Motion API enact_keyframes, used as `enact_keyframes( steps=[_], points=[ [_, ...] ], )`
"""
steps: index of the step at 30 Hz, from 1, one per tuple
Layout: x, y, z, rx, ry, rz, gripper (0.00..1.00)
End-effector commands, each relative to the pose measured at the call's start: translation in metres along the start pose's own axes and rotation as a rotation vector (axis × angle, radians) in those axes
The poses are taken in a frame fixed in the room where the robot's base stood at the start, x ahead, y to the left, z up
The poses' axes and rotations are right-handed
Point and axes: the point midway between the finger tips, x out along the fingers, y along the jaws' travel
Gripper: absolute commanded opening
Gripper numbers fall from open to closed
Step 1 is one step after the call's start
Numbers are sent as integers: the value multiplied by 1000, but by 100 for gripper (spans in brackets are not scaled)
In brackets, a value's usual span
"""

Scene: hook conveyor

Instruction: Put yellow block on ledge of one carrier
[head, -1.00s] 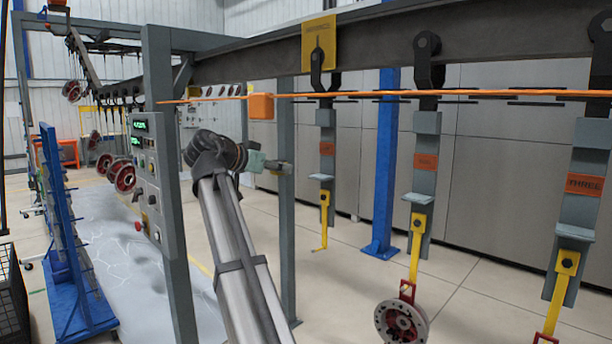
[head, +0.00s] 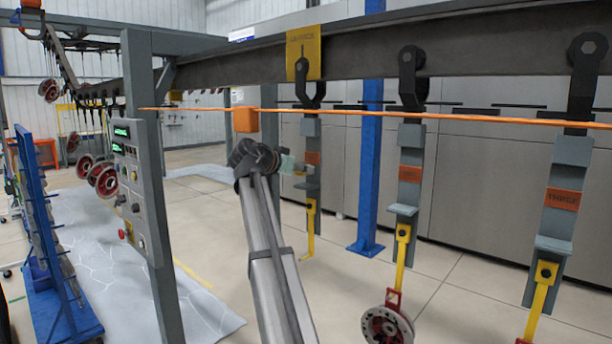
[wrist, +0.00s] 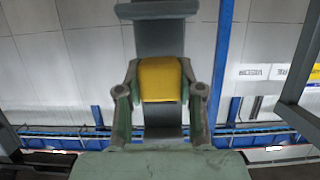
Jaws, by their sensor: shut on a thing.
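The yellow block (wrist: 160,79) is held between the two fingers of my gripper (wrist: 160,98) in the wrist view. My gripper is shut on it. A grey carrier plate with a ledge (wrist: 157,9) shows close behind the block. In the head view my gripper (head: 297,166) is beside the leftmost carrier (head: 312,138), near its orange label. I cannot tell whether block and carrier touch. The block cannot be made out in the head view. The middle carrier (head: 409,145) and the right carrier (head: 565,175), labelled THREE, hang further right, each with ledges.
Carriers hang from the dark overhead rail (head: 450,45). A thin orange line (head: 450,117) crosses in front of them. A red-and-grey wheel (head: 387,326) hangs under the middle carrier. A grey control post (head: 150,200) and a blue rack (head: 50,240) stand left.

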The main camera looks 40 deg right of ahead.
Motion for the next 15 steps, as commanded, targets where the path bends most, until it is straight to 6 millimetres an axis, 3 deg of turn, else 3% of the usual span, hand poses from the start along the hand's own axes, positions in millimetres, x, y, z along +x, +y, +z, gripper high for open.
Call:
enact_keyframes(
  steps=[8, 15],
  points=[
    [18, 0, -8, 1, 1, 1, 1],
    [27, 2, 23, -1, 0, -1, 1]
  ],
)
